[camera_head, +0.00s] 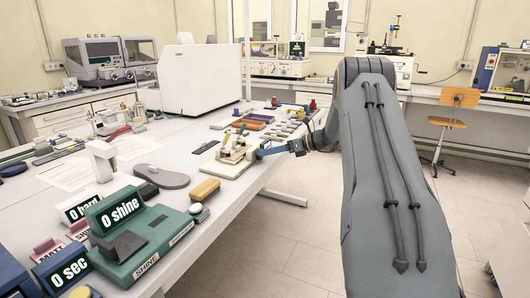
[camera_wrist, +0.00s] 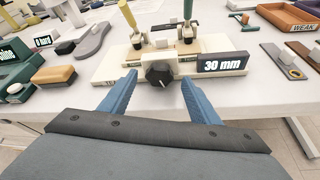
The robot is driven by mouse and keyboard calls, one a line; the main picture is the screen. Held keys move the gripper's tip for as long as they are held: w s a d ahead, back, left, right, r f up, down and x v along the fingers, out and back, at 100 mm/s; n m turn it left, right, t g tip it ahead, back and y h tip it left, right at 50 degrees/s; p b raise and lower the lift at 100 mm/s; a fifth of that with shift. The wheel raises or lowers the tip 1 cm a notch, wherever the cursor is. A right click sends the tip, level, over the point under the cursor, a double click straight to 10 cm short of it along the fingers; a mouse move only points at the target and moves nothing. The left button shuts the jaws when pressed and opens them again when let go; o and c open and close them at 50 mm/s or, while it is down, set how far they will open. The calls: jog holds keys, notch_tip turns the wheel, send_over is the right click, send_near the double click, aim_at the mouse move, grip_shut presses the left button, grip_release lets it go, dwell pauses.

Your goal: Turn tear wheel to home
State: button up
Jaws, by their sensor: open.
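The tear tester (camera_head: 232,157) is a cream device on the near edge of the white table in the head view. In the wrist view its base (camera_wrist: 120,68) carries a black wheel (camera_wrist: 158,74) with a pale pointer mark, and a display (camera_wrist: 222,62) reading "30 mm". A yellow-handled part and a green-handled part stand on it. My gripper (camera_wrist: 160,98) is open, its two blue fingers apart on either side of the wheel and a little short of it. Nothing is between the fingers. In the head view my gripper (camera_head: 277,150) points left at the tester.
A grey sole (camera_wrist: 92,43) and a tan-topped block (camera_wrist: 54,74) lie left of the tester. An orange tray (camera_wrist: 288,22) and a "WEAK" sample (camera_wrist: 299,28) lie right. The green shine device (camera_head: 140,238) stands nearer. The floor beside the table is clear.

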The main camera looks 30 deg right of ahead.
jog(key=shift+x, duration=1.6)
jog(key=shift+c, duration=0.3)
jog(key=c, duration=1)
